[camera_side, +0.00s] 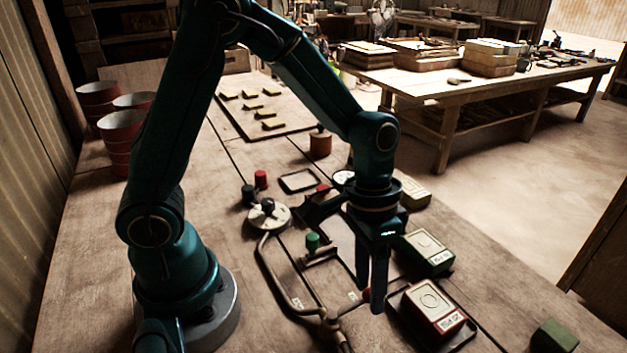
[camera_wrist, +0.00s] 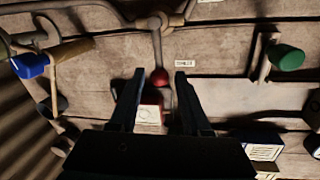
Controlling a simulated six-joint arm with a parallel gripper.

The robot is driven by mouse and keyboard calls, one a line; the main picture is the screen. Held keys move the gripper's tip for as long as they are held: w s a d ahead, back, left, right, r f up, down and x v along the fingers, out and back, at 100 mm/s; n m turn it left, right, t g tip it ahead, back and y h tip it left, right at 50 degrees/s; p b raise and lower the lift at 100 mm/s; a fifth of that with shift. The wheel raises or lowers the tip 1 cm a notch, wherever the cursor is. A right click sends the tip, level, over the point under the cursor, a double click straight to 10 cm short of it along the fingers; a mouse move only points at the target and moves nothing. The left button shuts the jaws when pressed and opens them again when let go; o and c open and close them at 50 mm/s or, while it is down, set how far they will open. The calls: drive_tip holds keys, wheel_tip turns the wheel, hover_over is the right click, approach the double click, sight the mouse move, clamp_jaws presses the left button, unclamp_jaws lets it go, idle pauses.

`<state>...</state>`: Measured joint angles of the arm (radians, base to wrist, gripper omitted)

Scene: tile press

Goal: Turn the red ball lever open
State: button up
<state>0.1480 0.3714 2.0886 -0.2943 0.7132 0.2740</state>
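The red ball lever shows in the wrist view as a red ball (camera_wrist: 159,77) on a thin rod that runs up to a pipe joint (camera_wrist: 157,20). My gripper (camera_wrist: 158,76) is open, with one finger on each side of the ball in the picture. The ball touches neither finger there, and I cannot tell its height against the fingertips. In the side view my gripper (camera_side: 369,297) points down close to the bench beside the pipe joint (camera_side: 329,316). The ball is not clearly visible there.
A green knob handle (camera_side: 312,241) stands left of my gripper. A red box (camera_side: 432,305) and a green box (camera_side: 427,253) sit to its right. In the wrist view, a blue handle (camera_wrist: 30,65) is at left and a green handle (camera_wrist: 288,57) at right.

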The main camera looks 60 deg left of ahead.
clamp_jaws()
idle(1.2)
